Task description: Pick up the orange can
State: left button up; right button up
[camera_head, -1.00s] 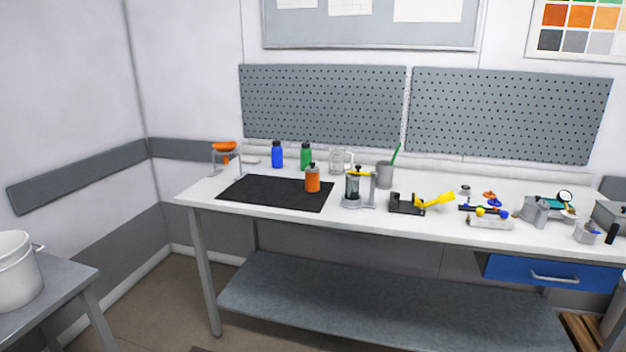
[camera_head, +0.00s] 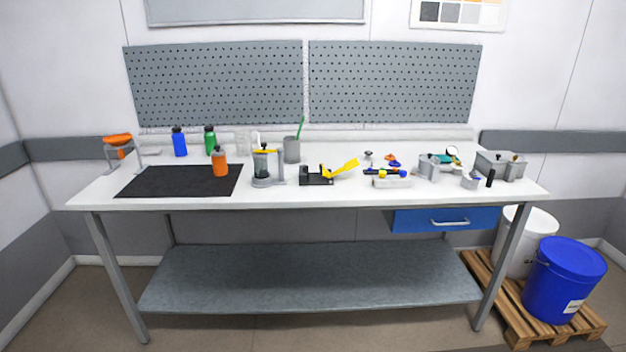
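The orange can (camera_head: 220,164) is a small orange bottle-like container with a dark grey top. It stands upright at the right part of the black mat (camera_head: 165,182), on the left half of the white workbench (camera_head: 300,196). Nothing covers it. Neither of my grippers shows in the head view, so their state and place cannot be seen.
A blue bottle (camera_head: 180,143) and a green bottle (camera_head: 210,141) stand behind the can. A grey stand with a dark jar (camera_head: 264,168) is to its right. Small tools and parts fill the bench's right side. A blue bucket (camera_head: 563,280) stands on a pallet at the right.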

aim_at(219, 162)
jog(key=i+j+z, duration=0.1)
jog(key=i+j, duration=0.3)
jog(key=j, duration=0.25)
jog(key=i+j+z, duration=0.15)
jog(key=j, duration=0.15)
jog(key=i+j, duration=0.2)
jog(key=j, duration=0.15)
jog(key=i+j+z, duration=0.15)
jog(key=j, duration=0.2)
jog(key=i+j, duration=0.15)
jog(key=j, duration=0.25)
jog(key=i+j+z, duration=0.15)
jog(key=j, duration=0.2)
